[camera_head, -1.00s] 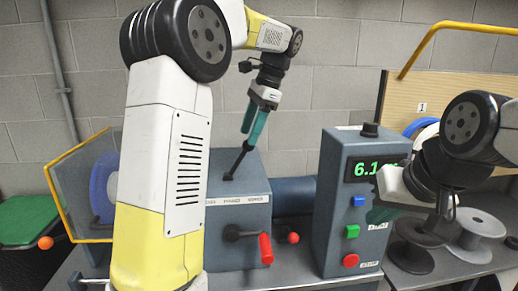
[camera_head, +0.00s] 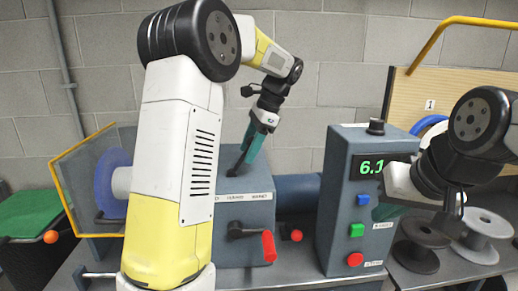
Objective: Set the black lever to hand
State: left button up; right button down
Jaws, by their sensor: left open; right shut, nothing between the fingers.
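The black lever (camera_head: 237,163) rises from the top of a blue-grey housing (camera_head: 245,210) and leans up to the right. Its upper part is hidden by my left gripper (camera_head: 250,151). That gripper is open, its teal fingers pointing down at the lever's upper end; I cannot tell whether they touch it. Small white labels run along the housing's front top edge, too small to read surely. My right gripper (camera_head: 388,212) is shut and empty, in front of the right side of the control box.
The control box (camera_head: 336,215) has a green display, blue, green and red buttons and a black top knob. A red-handled crank (camera_head: 268,246) juts from the housing front. A yellow-framed clear guard (camera_head: 75,185) and blue reel stand left; grey spools (camera_head: 488,225) stand right.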

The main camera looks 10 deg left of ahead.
pick_arm(q)
grip_shut()
dwell(1.4)
